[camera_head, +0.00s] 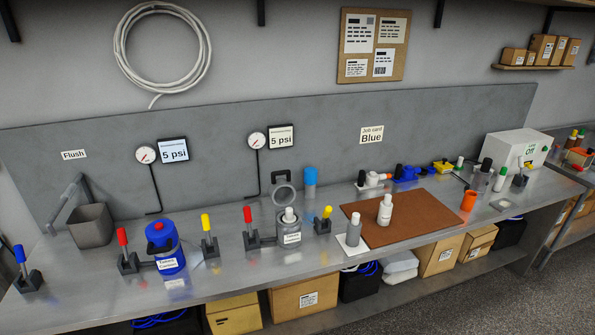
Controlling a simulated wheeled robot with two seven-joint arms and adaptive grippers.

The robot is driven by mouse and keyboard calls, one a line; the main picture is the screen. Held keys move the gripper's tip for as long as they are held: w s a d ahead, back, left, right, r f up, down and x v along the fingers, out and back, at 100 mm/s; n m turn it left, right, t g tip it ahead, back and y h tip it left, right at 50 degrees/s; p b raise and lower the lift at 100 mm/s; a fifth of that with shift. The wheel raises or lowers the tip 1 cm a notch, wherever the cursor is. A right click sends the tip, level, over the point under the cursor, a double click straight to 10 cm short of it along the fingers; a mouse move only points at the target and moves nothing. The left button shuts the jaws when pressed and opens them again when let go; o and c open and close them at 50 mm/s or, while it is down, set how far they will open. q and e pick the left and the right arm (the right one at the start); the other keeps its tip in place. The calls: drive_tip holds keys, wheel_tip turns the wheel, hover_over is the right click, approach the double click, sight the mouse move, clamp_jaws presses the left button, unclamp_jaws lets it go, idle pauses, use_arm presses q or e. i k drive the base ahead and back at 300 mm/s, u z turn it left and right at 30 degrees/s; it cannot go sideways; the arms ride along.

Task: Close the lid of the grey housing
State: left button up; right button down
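The grey housing (281,229) stands on the metal bench near the middle, with a white label on its front. A white-topped cartridge (289,214) shows in its open mouth. Its lid (273,199) is raised, a grey ring standing upright behind the mouth, with a black handle (281,175) at its top. A red-handled lever (248,216) stands at its left and a yellow-handled lever (327,212) at its right. Neither of my grippers is in view.
A blue housing (170,262) with a blue lid on it stands to the left, between red (122,238) and yellow (206,223) levers. Bottles (385,211) (353,231) stand on and beside a brown mat (420,215) at right. A blue cylinder (310,176) stands behind.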

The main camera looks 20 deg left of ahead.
sight(281, 192)
drive_tip(key=z, duration=0.1)
drive_tip(key=i, duration=1.3)
drive_tip(key=u, duration=0.2)
